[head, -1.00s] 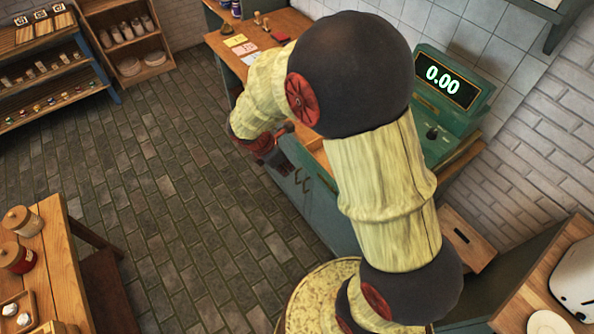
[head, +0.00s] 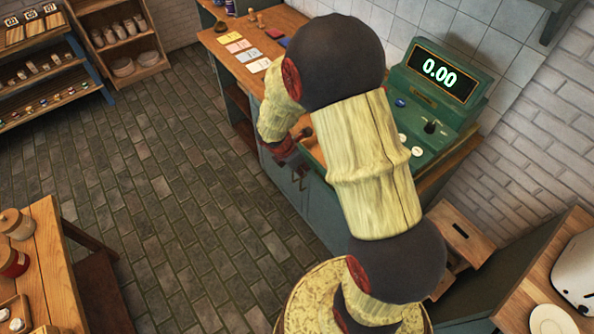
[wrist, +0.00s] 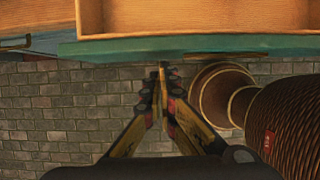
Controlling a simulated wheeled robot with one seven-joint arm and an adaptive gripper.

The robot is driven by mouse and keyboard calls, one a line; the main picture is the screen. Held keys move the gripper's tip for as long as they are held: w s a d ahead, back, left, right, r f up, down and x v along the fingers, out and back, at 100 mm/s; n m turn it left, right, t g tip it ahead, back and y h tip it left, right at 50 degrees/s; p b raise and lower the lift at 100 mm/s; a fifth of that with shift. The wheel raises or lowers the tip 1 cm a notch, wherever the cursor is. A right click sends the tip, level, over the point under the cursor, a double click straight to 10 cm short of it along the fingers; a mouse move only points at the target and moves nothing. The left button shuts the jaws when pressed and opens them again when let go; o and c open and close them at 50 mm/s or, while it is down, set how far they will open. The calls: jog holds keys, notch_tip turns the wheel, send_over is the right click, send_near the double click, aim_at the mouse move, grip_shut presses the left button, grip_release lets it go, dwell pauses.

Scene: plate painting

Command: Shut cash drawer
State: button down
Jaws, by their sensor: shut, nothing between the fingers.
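The cash drawer (wrist: 200,20) is open: the wrist view looks into its pale wooden inside along the top, with its green front edge (wrist: 110,47) below. In the head view a bit of the drawer (head: 317,156) shows beside my arm under the green cash register (head: 436,95), which reads 0.00. The rest is hidden behind my arm. My gripper (wrist: 163,70) is shut and empty, its fingertips just at the front edge in the wrist view. Whether they touch it I cannot tell.
A dark ribbed, rounded object (wrist: 290,118) with a red tag fills the right of the wrist view. The counter (head: 225,50) holds coloured cards (head: 238,46). A wooden stool (head: 460,235) stands right of the counter. The brick floor (head: 170,190) at left is clear.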

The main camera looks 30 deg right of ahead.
dwell(0.3)
jog(key=d+p, duration=0.2)
jog(key=d, duration=0.4)
jog(key=w+d+p, duration=0.1)
jog(key=d+p, duration=0.1)
jog(key=d, duration=0.5)
jog(key=d+p, duration=0.2)
jog(key=d, duration=0.4)
jog(key=shift+w+d, duration=0.25)
jog(key=shift+d, duration=0.1)
jog(key=shift+w+a, duration=0.1)
jog(key=shift+a, duration=0.15)
jog(key=a, duration=0.2)
jog(key=a+r, duration=0.1)
jog(key=a, duration=0.1)
jog(key=shift+s, duration=0.3)
jog(key=p+v, duration=0.1)
jog(key=v, duration=0.8)
